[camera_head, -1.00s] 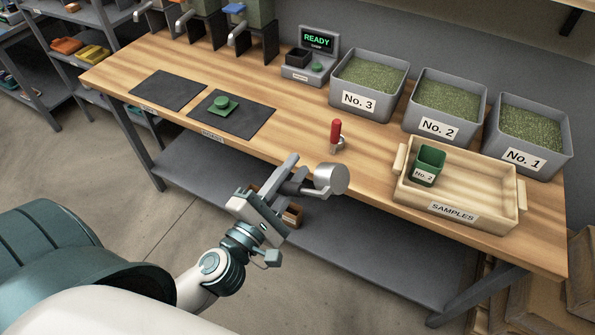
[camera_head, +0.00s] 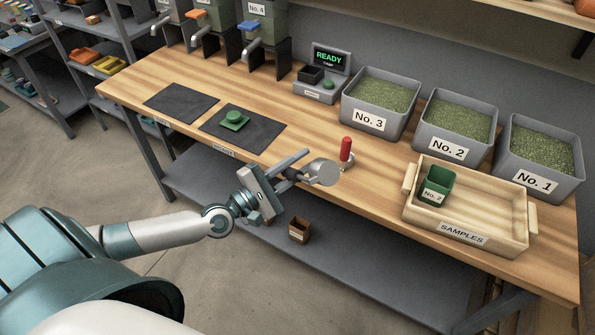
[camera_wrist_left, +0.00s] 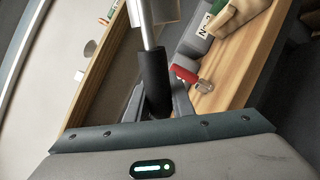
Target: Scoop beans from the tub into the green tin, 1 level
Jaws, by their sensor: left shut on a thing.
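My left gripper (camera_head: 284,175) is shut on the dark handle of a metal scoop (camera_head: 323,172), held at the bench's front edge. In the left wrist view the scoop's black handle (camera_wrist_left: 154,80) sits between the fingers, its shaft pointing away. I cannot tell whether the scoop holds anything. The green tin (camera_head: 436,184), labelled No. 2, stands open in the wooden SAMPLES tray (camera_head: 470,240). The grey tubs of green beans, No. 3 (camera_head: 368,122), No. 2 (camera_head: 447,149) and No. 1 (camera_head: 535,184), stand along the back. My right gripper is out of view.
A green lid-like piece (camera_head: 234,119) lies on a dark mat (camera_head: 262,134). A scale (camera_head: 322,84) reading READY stands left of tub No. 3.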

